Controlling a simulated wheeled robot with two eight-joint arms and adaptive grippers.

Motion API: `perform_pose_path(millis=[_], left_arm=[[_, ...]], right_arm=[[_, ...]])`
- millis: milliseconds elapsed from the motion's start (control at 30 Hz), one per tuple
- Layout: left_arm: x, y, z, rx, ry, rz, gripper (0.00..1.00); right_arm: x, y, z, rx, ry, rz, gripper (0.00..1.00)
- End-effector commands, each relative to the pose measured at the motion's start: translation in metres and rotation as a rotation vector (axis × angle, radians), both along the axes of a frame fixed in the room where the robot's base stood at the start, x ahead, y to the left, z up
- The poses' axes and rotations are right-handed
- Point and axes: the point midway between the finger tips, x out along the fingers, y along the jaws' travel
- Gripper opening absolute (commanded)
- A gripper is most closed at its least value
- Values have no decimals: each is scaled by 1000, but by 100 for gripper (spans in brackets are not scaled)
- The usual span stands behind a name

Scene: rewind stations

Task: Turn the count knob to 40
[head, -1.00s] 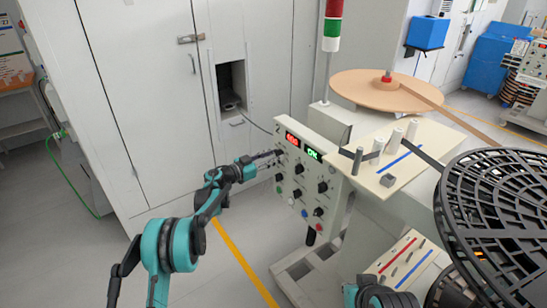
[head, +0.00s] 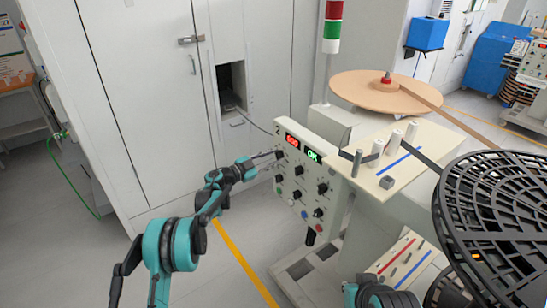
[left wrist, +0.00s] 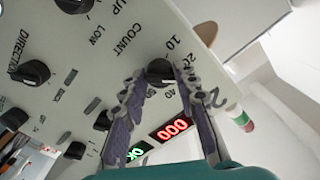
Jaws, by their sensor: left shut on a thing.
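The count knob (left wrist: 160,72) is a black round knob on the pale panel, below the word COUNT in the left wrist view. Numbers including 10, 20 and 40 are printed around it. My left gripper (left wrist: 163,84) has a finger on each side of the knob and is shut on it. In the head view my left gripper (head: 272,155) meets the upper left of the control panel (head: 318,174) and hides the knob there. My right gripper is not in view.
A red display (left wrist: 172,129) reads 000, beside a green display (left wrist: 137,151) reading OK. Several other black knobs and small switches crowd the panel. A black slotted reel (head: 500,215) stands at the right. Floor is open left of the panel.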

Motion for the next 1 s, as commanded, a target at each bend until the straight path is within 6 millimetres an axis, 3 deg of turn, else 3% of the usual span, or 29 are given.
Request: perform_pose_path(millis=[1000], left_arm=[[0,0,0,543,-746,-1,1]], right_arm=[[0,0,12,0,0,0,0]])
